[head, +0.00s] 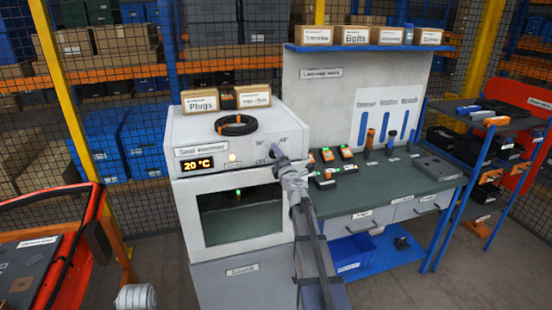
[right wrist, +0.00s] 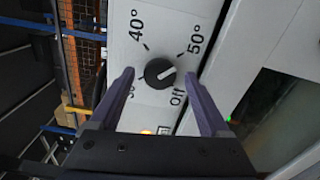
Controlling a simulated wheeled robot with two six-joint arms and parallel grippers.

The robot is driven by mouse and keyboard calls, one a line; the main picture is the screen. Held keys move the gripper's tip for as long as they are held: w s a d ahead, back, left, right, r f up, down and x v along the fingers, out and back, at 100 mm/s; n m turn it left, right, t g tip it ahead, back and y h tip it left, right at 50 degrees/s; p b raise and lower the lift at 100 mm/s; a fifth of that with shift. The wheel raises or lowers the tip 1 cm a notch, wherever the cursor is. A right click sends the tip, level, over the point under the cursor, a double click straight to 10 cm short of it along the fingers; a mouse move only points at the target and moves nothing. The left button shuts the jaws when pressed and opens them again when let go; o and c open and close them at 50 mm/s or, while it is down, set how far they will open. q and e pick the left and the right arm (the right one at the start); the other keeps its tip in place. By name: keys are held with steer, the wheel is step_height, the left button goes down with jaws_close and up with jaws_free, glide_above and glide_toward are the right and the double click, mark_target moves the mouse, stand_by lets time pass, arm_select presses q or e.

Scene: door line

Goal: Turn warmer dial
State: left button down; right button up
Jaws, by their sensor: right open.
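The seed warmer (head: 235,133) is a white box with a window, standing left of the workbench. Its display (head: 198,163) reads 20 °C, with a small lit lamp beside it. My right gripper (right wrist: 156,77) is open, with one purple finger on each side of the dial and gaps showing. In the head view the right gripper (head: 277,154) is at the warmer's front panel and hides the dial.
A black cable coil (head: 236,125) and a Plugs box (head: 200,100) sit on the warmer. The green-topped workbench (head: 400,178) at right holds several small devices. An orange-red cart (head: 90,235) stands at left. Grey floor is clear at lower right.

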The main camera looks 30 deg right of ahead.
steer(key=v, duration=0.7)
steer(key=shift+s, duration=0.4)
steer(key=shift+a, duration=0.1)
